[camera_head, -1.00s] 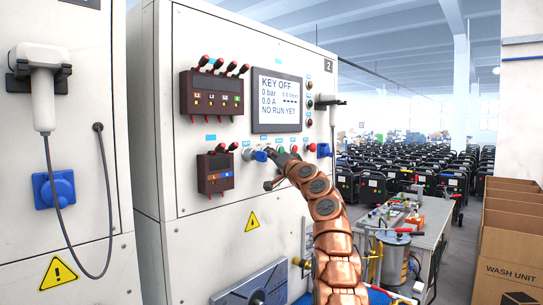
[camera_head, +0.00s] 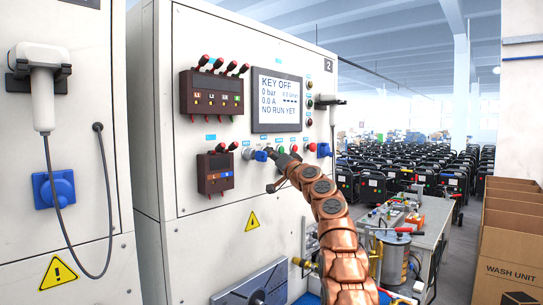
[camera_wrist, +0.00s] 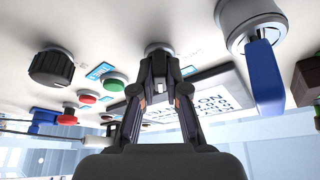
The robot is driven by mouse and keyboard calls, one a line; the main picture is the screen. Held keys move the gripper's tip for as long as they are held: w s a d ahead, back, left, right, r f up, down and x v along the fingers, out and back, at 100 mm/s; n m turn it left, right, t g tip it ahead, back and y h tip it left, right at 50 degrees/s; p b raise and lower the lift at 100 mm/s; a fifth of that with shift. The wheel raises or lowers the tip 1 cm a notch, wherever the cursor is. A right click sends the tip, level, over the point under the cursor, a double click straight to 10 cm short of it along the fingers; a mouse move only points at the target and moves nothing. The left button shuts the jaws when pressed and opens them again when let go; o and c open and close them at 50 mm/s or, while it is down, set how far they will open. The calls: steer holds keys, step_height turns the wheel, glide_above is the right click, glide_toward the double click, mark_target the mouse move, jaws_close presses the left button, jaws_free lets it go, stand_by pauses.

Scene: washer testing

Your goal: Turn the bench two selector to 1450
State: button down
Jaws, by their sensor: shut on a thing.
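The bench two panel (camera_head: 300,60) bears the number 2 and a screen (camera_head: 276,101) reading KEY OFF, 0 bar, 0.0 A. My gripper (camera_wrist: 159,62) is at its control row, also in the head view (camera_head: 269,152). Its fingers are closed on a small control with a silver collar (camera_wrist: 158,46); the fingers hide most of it. No 1450 mark is readable, and I cannot tell whether this control is the selector. A black ridged knob (camera_wrist: 51,67) stands apart from the fingers at the left in the wrist view.
A blue lever on a silver base (camera_wrist: 264,75) stands close right of the fingers in the wrist view. A green button (camera_wrist: 115,80) and red button (camera_wrist: 88,97) are left. A cluttered table (camera_head: 425,235) and cardboard boxes (camera_head: 508,240) stand right of the bench.

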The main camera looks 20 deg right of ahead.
steer(key=c, duration=1.2)
jaws_free()
steer(key=shift+s+d, duration=0.2)
steer(key=shift+s, duration=0.05)
steer(key=shift+s+f, duration=0.25)
steer(key=shift+s, duration=0.15)
steer(key=shift+s+d, duration=0.5)
steer(key=shift+s, duration=1.4)
steer(key=shift+s+d, duration=0.55)
steer(key=shift+s, duration=1.35)
steer(key=shift+s+d, duration=0.5)
steer(key=shift+s, duration=1.4)
